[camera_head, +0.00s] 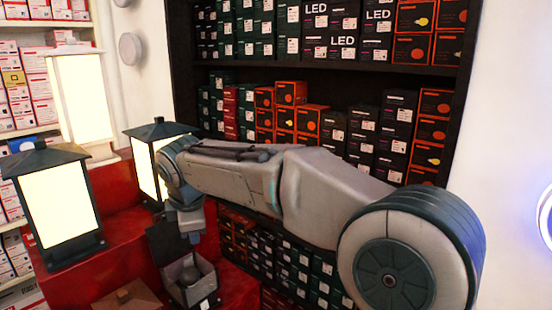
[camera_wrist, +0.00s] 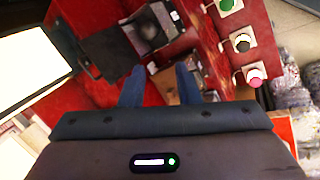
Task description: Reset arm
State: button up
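My arm stretches across the head view from lower right to the lanterns at left, with its wrist bent downward. My gripper (camera_wrist: 160,82) shows in the wrist view as two blue fingers set apart. Nothing is seen between them, and they point over the red display surface (camera_wrist: 90,90). In the head view the fingertips cannot be made out clearly. An open box (camera_head: 204,292) with a dark round item in it stands below the wrist.
Lit lanterns (camera_head: 68,215) and (camera_head: 78,92) stand at left; another lantern (camera_head: 147,172) is close beside my wrist. Shelves of boxed bulbs (camera_head: 345,130) stand behind the arm. A brown box (camera_head: 128,298) lies at lower left. Coloured round items (camera_wrist: 242,43) sit at right in the wrist view.

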jog(key=s+d+f+m+h, duration=0.1)
jog(key=s+d+m, duration=0.25)
jog(key=d, duration=0.35)
jog(key=s+d+f+m+h+b, duration=0.1)
jog(key=s+d+f+m, duration=0.1)
jog(key=d+m, duration=0.35)
jog(key=s+d+f+m+h, duration=0.1)
jog(key=s+d+m, duration=0.15)
jog(key=d, duration=0.55)
jog(key=s+d+f+m+g+y+b, duration=0.1)
jog(key=s+d+f+m, duration=0.7)
jog(key=s+d+m, duration=0.2)
jog(key=s+d, duration=0.2)
jog(key=s, duration=0.1)
jog(key=shift+s+d+m, duration=0.25)
jog(key=shift+s+m, duration=0.1)
jog(key=shift+s, duration=0.05)
